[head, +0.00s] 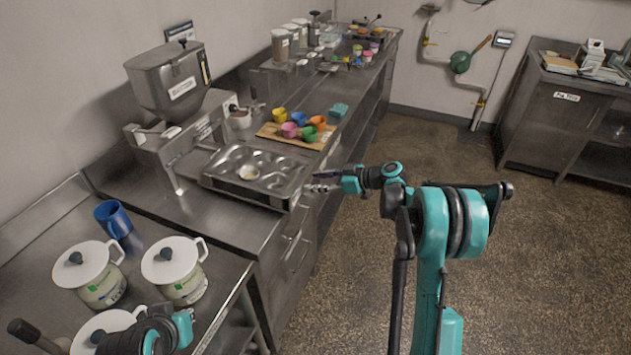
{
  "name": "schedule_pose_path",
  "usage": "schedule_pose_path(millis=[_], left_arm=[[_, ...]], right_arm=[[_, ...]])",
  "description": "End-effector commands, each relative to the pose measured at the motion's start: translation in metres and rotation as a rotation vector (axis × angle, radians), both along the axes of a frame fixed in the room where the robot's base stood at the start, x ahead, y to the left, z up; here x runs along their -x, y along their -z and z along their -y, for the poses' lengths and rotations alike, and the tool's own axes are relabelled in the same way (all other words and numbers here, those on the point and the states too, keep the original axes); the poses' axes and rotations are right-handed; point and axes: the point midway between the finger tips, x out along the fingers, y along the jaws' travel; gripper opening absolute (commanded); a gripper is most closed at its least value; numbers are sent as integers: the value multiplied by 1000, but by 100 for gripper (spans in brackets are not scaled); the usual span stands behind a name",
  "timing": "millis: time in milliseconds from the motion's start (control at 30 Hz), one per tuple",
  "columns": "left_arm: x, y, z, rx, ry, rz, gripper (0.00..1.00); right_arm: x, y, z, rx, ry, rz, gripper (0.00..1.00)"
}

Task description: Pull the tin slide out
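A grey metal muffin tin (228,162) with several round cups sits at the counter's front edge, on what looks like the slide beneath the batter hopper (168,82). One front cup holds something pale. The slide itself is mostly hidden by the tin. My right gripper (316,181) is just right of the tin's front right corner, pointing left, with a gap between its fingers and nothing seen in them. I cannot tell whether it touches the tin. My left gripper (182,328) is low at the bottom left, over the white-lidded pots; its fingers are not clear.
Several coloured cups (290,130) stand on a wooden board behind the tin. White-lidded pots (176,262) and a blue mug (113,218) stand on the near left table. Drawers (292,250) lie below the tin. The floor (335,290) in front is clear.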

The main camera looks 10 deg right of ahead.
Motion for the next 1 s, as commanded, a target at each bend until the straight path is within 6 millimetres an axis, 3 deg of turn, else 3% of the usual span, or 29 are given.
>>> schedule_pose_path(millis=[367, 800, 1000], left_arm=[[0, 0, 0, 0, 0, 0, 0], [0, 0, 0, 0, 0, 0, 0], [0, 0, 0, 0, 0, 0, 0]], right_arm=[[3, -4, 6, -2, 2, 1, 47], [52, -37, 73, -2, 4, 1, 47], [64, -45, 88, -2, 2, 1, 47]])
